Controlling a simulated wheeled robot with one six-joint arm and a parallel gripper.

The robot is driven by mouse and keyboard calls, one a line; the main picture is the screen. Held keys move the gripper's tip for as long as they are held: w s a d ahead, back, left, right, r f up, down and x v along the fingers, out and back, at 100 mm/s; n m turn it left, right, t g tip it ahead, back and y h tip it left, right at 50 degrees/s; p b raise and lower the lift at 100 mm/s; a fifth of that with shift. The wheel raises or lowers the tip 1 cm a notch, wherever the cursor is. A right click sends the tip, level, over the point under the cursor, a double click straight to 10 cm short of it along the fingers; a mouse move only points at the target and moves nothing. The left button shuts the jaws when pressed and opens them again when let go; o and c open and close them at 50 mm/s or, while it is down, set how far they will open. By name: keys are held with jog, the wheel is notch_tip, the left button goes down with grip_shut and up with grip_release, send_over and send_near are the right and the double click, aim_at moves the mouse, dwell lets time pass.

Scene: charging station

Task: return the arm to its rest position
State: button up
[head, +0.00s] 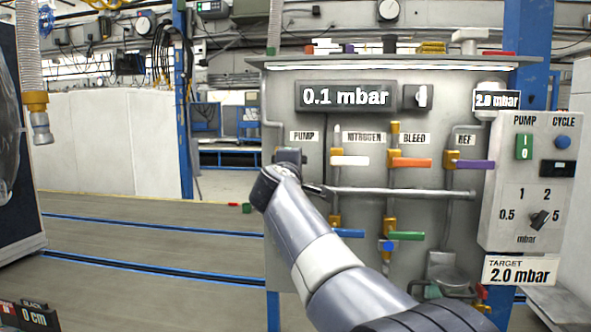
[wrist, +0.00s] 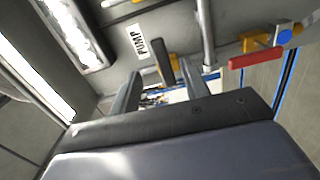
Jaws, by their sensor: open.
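My arm rises from the bottom right of the head view, in front of the valve panel. My gripper (head: 290,156) is at its upper end, small and partly hidden, just below the PUMP label (head: 303,136). In the wrist view the two dark fingers of my gripper (wrist: 158,70) stand apart with nothing held between them. The PUMP label (wrist: 137,41) and an orange valve part (wrist: 169,66) lie beyond the fingertips. I cannot tell whether a finger touches the panel. My arm hides part of the panel's left side.
The panel has a white handle (head: 350,160), an orange handle (head: 412,162), a purple handle (head: 477,165) and a green handle (head: 407,236). A control box (head: 530,185) is at right. A hose (head: 31,60) hangs at left.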

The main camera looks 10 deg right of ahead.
jog(key=p+x, duration=0.3)
jog(key=x, duration=0.7)
jog(key=shift+w+d+p, duration=0.1)
jog(key=shift+w+p, duration=0.25)
jog(key=shift+w, duration=0.05)
jog(key=shift+s, duration=0.1)
jog(key=b+v, duration=0.4)
jog(key=v, duration=0.7)
jog(key=p+x, duration=0.1)
jog(key=x, duration=0.2)
jog(key=p+x, duration=0.2)
jog(key=x, duration=0.2)
jog(key=p+x, duration=0.1)
jog(key=x, duration=0.3)
jog(key=shift+r+p, duration=0.3)
jog(key=shift+r+n+p, duration=0.35)
jog(key=shift+n+p, duration=0.35)
